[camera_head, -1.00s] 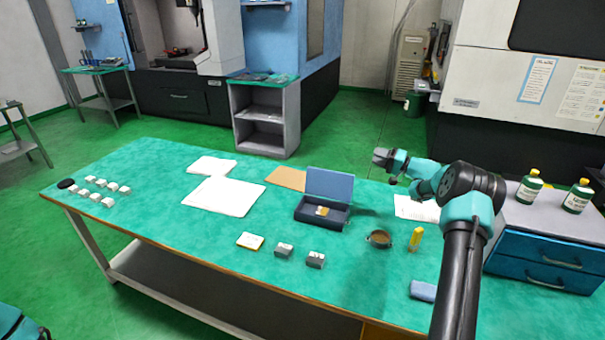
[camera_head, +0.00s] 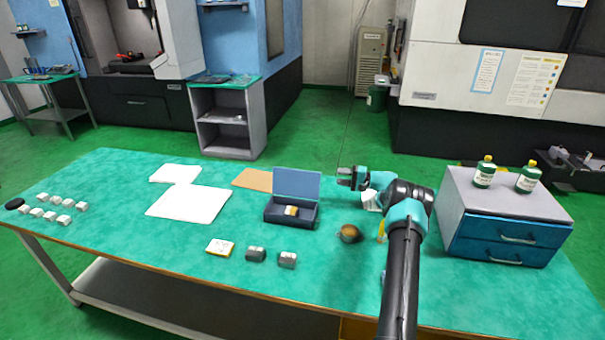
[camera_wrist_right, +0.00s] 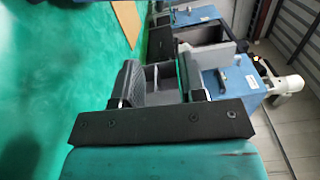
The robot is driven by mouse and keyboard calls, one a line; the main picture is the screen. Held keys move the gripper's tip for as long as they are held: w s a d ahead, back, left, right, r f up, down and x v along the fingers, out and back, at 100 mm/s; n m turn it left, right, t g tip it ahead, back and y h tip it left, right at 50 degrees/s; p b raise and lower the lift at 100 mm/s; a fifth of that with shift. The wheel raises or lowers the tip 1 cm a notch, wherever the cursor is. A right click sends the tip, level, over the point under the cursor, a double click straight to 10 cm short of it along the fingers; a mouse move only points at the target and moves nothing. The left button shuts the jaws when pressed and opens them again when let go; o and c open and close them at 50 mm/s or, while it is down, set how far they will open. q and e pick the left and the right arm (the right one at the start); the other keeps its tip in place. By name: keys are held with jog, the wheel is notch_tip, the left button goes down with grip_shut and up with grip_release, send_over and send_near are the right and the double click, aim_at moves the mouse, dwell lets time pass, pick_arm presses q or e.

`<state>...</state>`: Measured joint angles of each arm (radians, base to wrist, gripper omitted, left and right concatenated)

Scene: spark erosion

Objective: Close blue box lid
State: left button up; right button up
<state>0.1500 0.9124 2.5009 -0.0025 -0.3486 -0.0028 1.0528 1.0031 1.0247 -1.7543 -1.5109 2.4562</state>
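The blue box (camera_head: 279,214) stands on the green table in the head view. Its blue lid (camera_head: 297,183) stands up at the back edge, so the box is open, and a small tan and white item (camera_head: 291,211) shows inside. My right gripper (camera_head: 343,177) is to the right of the lid, apart from it, pointing left. In the right wrist view the gripper (camera_wrist_right: 165,78) looks open, with nothing held between its fingers. I cannot make out the box with certainty in the wrist view. My left gripper is not in view.
A round brown-topped container (camera_head: 350,233) stands right of the box, near my right arm. Small blocks (camera_head: 256,254) and a yellow-white item (camera_head: 220,247) lie in front. White sheets (camera_head: 189,204) and a brown board (camera_head: 252,179) lie left. A drawer unit (camera_head: 510,215) stands right.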

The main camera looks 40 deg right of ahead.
aim_at(303, 173)
jog(key=x, duration=1.6)
jog(key=shift+w+a, duration=0.1)
jog(key=shift+w, duration=0.05)
grip_shut()
jog(key=shift+f, duration=0.1)
